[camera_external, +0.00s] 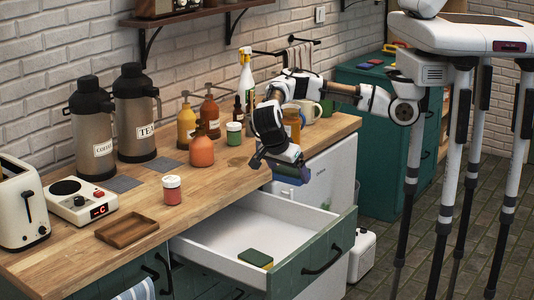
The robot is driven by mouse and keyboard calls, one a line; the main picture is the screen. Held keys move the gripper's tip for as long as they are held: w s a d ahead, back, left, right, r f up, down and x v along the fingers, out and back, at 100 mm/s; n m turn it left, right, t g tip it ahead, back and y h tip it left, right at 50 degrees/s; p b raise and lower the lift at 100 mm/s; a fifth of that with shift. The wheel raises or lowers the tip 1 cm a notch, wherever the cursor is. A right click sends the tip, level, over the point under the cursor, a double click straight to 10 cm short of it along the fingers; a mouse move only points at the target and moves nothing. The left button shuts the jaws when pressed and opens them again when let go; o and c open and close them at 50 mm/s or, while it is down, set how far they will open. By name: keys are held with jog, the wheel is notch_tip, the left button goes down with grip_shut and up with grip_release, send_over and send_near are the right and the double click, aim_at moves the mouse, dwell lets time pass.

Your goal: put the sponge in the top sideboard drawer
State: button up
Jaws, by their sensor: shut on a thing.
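A sponge (256,258), green on top and yellow at the side, lies flat inside the open drawer (215,235), near its front panel. The drawer is pulled out below the wooden counter, and its white inside is otherwise bare where I can see it. My gripper (287,174) is above the drawer's back right part, by the counter's front edge, well above and apart from that sponge. It is shut on a small dark blue thing (290,179) that I cannot identify clearly. The fingertips are too small to see well.
The counter (215,190) holds a wooden tray (127,230), a red paint jar (172,190), an orange bottle (201,150), two flasks (135,115), a toaster (20,205) and a hot plate (80,202). A teal cabinet (380,130) stands at the right.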

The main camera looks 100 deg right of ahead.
notch_tip(320, 180, down, 14)
jog(key=shift+f+p, duration=0.1)
jog(key=shift+p, duration=0.35)
jog(key=shift+f, duration=0.55)
jog(key=o, duration=0.8)
jog(key=shift+c, duration=0.2)
jog(key=shift+r, duration=0.1)
jog(key=shift+r, duration=0.25)
jog(key=b+v, duration=0.1)
jog(key=v, duration=1.1)
jog(key=shift+r, duration=0.3)
jog(key=shift+a+b, duration=0.1)
jog(key=shift+b, duration=0.2)
